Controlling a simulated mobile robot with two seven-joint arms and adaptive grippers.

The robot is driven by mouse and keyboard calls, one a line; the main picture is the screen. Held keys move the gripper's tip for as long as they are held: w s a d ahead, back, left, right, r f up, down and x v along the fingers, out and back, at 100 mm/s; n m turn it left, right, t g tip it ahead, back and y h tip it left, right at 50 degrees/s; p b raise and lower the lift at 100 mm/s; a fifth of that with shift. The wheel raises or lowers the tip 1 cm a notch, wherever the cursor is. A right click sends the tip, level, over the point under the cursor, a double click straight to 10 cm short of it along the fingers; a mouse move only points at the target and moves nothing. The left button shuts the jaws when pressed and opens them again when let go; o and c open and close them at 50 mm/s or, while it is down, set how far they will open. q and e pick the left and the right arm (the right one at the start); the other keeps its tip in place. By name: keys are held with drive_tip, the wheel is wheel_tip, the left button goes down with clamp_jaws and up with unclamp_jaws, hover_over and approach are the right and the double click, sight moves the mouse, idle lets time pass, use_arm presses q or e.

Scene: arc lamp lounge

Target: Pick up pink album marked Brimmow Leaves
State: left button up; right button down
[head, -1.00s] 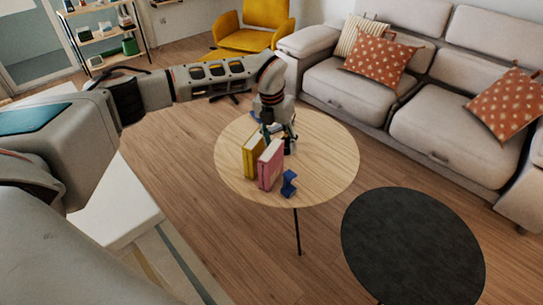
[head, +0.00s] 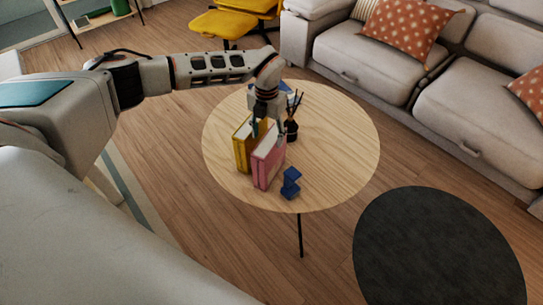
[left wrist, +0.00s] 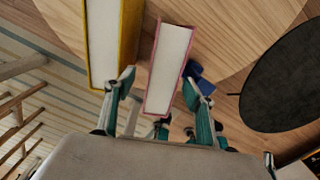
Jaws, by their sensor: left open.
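The pink album (head: 266,169) stands upright on the round wooden table (head: 340,150); any lettering on it is too small to read. A yellow album (head: 241,155) stands upright just left of it. My left gripper (head: 266,132) is open just above the tops of the albums. In the left wrist view its fingertips (left wrist: 158,90) are on either side of the pink album (left wrist: 168,68), with one finger on the yellow album's side (left wrist: 104,45). I cannot tell whether the fingers touch either album. My right gripper is not in view.
A small blue object (head: 291,184) stands close to the right of the pink album. A dark pot with sticks (head: 292,130) stands behind it. A black round table (head: 440,250) is at front right, and a sofa (head: 400,70) behind. The table's right side is clear.

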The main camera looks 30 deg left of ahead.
sight(270, 158)
use_arm(q)
drive_tip(key=shift+f, duration=0.8)
drive_tip(key=f, duration=0.1)
drive_tip(key=f+b, duration=0.1)
drive_tip(key=f, duration=0.1)
drive_tip(key=shift+d+f, duration=0.3)
drive_tip(key=shift+d, duration=0.05)
drive_tip(key=shift+w+a+f+b, duration=0.1)
drive_tip(key=shift+f+b, duration=0.3)
drive_tip(key=shift+f, duration=0.2)
drive_tip(key=shift+r, duration=0.1)
clamp_jaws()
drive_tip(key=shift+w+r, duration=0.1)
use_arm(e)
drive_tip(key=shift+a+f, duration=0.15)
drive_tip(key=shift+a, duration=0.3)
